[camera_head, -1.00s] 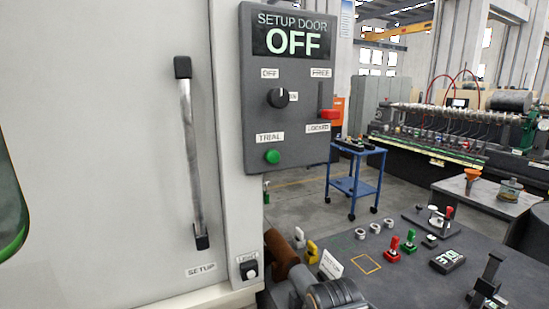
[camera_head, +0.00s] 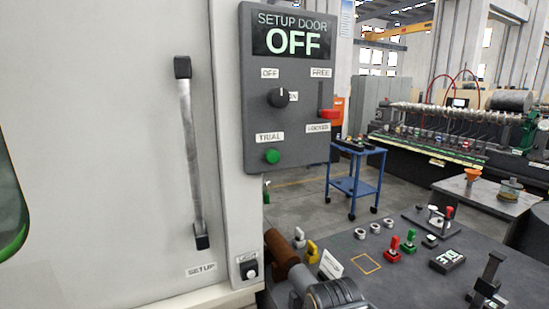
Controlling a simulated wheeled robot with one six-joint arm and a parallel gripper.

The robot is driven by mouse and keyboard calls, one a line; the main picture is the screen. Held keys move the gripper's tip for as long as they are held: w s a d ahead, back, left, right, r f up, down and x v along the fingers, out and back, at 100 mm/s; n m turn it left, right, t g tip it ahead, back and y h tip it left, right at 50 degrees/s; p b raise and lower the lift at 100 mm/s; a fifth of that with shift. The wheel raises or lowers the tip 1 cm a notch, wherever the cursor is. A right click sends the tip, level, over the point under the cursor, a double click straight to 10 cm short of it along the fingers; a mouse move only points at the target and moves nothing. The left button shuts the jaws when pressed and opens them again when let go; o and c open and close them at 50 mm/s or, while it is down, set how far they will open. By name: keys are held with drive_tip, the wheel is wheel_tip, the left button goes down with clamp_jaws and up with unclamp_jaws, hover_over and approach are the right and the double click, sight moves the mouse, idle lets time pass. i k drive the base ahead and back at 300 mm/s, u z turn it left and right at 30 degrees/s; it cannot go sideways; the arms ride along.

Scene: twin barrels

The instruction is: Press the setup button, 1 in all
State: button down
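A dark control panel (camera_head: 287,125) hangs at the upper middle, with a display (camera_head: 291,35) reading SETUP DOOR OFF. It carries a round green button (camera_head: 272,156) under a TRIAL label, a black rotary knob (camera_head: 278,98) under an OFF label, and a red slider (camera_head: 328,114) by FREE and LOCKED labels. A small round switch (camera_head: 250,270) sits on the lower frame; its label is partly covered. A SETUP label (camera_head: 201,270) is under the door handle (camera_head: 192,150). No button itself plainly reads SETUP.
A dark bench (camera_head: 390,285) at lower right holds several small parts and a black upright fixture (camera_head: 489,275). A blue trolley (camera_head: 356,180) stands beyond. Space before the panel looks clear.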

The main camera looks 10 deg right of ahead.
sight(272, 156)
drive_tip(key=k, duration=1)
drive_tip(key=u, duration=1.85)
drive_tip(key=i, duration=1.1)
drive_tip(key=z, duration=1.8)
